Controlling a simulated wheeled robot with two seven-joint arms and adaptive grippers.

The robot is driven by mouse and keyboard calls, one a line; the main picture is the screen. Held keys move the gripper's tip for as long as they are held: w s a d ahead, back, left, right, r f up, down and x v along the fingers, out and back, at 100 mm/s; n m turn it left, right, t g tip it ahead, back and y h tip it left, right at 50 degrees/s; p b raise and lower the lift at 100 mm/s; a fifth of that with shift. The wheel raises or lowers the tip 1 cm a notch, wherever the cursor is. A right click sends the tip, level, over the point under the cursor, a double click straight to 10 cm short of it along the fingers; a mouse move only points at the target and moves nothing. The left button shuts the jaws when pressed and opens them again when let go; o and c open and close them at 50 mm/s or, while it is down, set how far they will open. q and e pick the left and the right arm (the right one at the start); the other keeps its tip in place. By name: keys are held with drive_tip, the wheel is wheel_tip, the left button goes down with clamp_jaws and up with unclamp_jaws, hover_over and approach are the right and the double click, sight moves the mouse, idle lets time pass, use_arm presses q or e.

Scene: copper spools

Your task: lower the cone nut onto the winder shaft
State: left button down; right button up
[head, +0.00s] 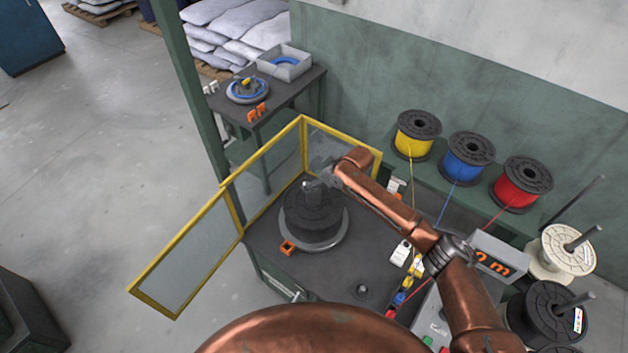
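A black spool (310,217) sits on the round grey plate of the winder (325,244), on the dark bench inside the yellow-framed guard. My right gripper (318,178) points down over the middle of the spool. A small light-grey piece (312,186) shows just under its fingertips, at the spool's centre. It may be the cone nut or the top of the winder shaft; I cannot tell which. The fingers are small and dark here, so their opening is unclear. The rest of the shaft is hidden by the spool and gripper. My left gripper is not in view.
The guard's open yellow-framed panel (187,255) stands out to the left. Yellow (417,133), blue (467,158) and red (521,183) wire spools stand on the shelf behind. The bench front (330,275) is mostly clear.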

drive_tip(key=shift+o, duration=0.5)
drive_tip(key=shift+f, duration=0.15)
drive_tip(key=v, duration=1.2)
